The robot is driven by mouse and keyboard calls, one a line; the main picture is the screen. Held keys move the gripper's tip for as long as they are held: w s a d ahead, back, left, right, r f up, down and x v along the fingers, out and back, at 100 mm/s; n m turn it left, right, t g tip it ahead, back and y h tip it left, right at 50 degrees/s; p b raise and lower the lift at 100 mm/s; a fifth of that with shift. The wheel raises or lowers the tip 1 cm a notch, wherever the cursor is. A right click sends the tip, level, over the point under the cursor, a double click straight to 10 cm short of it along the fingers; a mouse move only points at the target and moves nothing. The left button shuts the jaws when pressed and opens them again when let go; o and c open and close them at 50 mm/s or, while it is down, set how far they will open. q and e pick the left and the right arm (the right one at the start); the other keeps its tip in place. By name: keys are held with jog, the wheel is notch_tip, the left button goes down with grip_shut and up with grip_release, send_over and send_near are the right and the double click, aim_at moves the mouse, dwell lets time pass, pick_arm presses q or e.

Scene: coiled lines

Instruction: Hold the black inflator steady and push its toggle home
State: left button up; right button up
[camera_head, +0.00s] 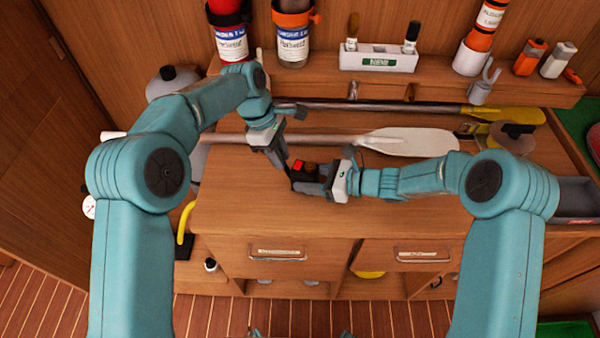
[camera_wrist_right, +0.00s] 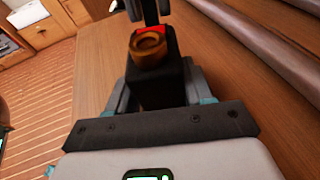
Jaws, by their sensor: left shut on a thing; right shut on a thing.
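The black inflator (camera_head: 308,178) is a small dark block with a red toggle (camera_head: 298,165) at its end, held above the wooden bench top. In the right wrist view the inflator (camera_wrist_right: 157,85) has a brass ring (camera_wrist_right: 148,46) on top, with the red toggle (camera_wrist_right: 152,29) behind it. My right gripper (camera_head: 313,184) comes from the right and is shut on the inflator's body. My left gripper (camera_head: 288,168) reaches down from the upper left, shut at the red toggle. Its dark fingers (camera_wrist_right: 148,12) meet the red part in the right wrist view and partly hide it.
A white-bladed paddle (camera_head: 405,141) and a yellow-bladed one (camera_head: 505,114) lie behind the grippers. A shelf at the back carries bottles and a white holder (camera_head: 378,58). Drawers (camera_head: 277,252) are below. The front bench top (camera_head: 250,215) is clear.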

aim_at(294, 165)
pick_arm(q)
jog(key=shift+d, duration=0.1)
jog(key=shift+s+d+r, duration=0.2)
jog(key=shift+d+r, duration=0.05)
jog(key=shift+d, duration=0.35)
dwell(0.3)
jog(key=shift+s+d, duration=0.25)
jog(key=shift+d, duration=0.5)
jog(key=o, duration=0.6)
jog(key=shift+c, duration=0.2)
notch_tip(294, 165, up, 5)
jog(key=shift+a+r, duration=0.1)
